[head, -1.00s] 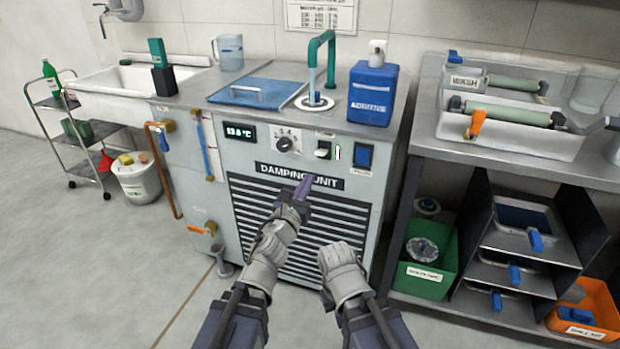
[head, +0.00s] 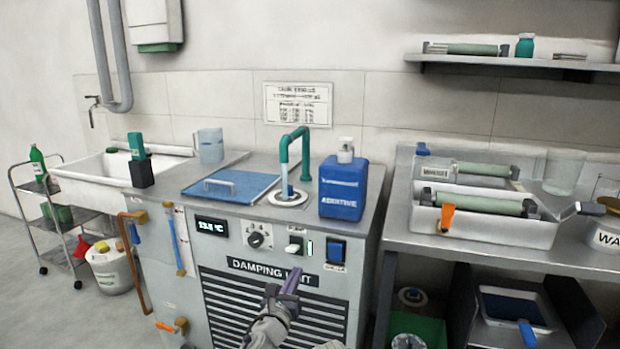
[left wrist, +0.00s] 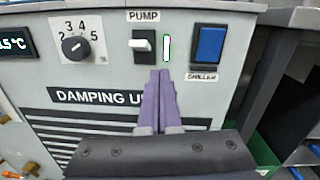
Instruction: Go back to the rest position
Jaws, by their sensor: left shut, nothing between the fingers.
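My left gripper (head: 288,282) is in front of the damping unit (head: 215,275), just below its control panel. Its purple fingers are together with nothing between them. In the left wrist view the shut fingers (left wrist: 160,85) point up toward the pump switch (left wrist: 144,45), which has a lit green-white bar beside it. The blue chiller switch (left wrist: 209,44) is to the right and a dial (left wrist: 75,47) to the left. Only a small grey piece of my right arm shows at the bottom edge of the head view; its gripper is out of sight.
A blue additive container (head: 343,190) and a green tap (head: 290,150) stand on the unit. A bench (head: 480,252) with a roller tray (head: 485,230) is at the right. A sink (head: 90,183) and a cart (head: 60,225) are at the left.

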